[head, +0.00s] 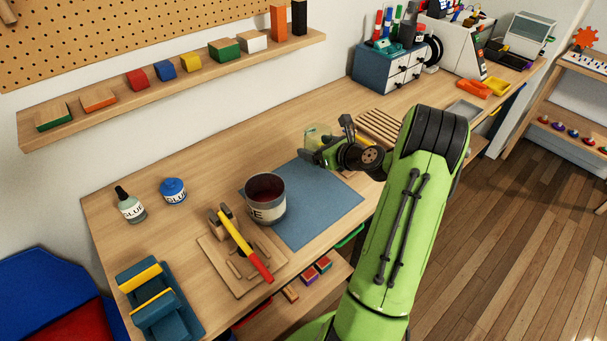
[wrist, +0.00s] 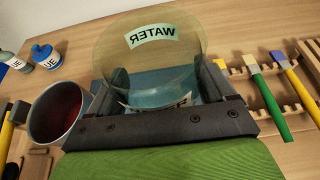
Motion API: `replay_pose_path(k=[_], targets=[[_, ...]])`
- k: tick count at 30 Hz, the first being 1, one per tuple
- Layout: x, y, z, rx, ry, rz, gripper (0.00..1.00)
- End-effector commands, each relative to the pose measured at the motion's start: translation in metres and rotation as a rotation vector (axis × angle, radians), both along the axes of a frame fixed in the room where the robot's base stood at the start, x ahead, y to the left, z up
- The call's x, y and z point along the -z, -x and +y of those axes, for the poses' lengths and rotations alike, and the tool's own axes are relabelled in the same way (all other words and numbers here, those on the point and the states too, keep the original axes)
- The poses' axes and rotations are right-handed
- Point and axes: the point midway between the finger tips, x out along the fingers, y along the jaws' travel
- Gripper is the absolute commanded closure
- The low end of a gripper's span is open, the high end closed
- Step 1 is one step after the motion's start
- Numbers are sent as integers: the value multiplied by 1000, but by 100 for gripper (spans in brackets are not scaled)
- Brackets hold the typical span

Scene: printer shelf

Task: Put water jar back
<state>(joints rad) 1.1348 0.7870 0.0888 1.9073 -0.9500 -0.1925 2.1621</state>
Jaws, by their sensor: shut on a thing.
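The water jar is a clear, slightly yellowish glass jar with a "WATER" label. In the wrist view the water jar (wrist: 150,70) fills the middle, between the fingers of my gripper (wrist: 160,108). In the head view the jar (head: 316,136) shows only in part, behind and left of my gripper (head: 325,146). My gripper is shut on the jar, above or at the far right corner of the blue mat (head: 318,212). I cannot tell whether the jar touches the surface beneath.
A can with dark red contents (head: 266,196) stands on the mat's left edge. Glue bottles (head: 173,190) and a hammer-like tool (head: 240,245) are at left. The table behind the mat is clear.

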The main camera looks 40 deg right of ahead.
Motion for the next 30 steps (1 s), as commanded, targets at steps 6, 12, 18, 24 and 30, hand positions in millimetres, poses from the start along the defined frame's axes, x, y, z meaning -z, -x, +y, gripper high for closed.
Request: replay_pose_path(k=[6, 12, 18, 24, 30], targets=[[45, 1, 0, 1, -4, 1, 65], [71, 0, 0, -1, -1, -1, 65], [101, 0, 0, -1, 0, -2, 65], [99, 1, 0, -1, 2, -2, 65], [103, 1, 0, 0, 1, 1, 5]])
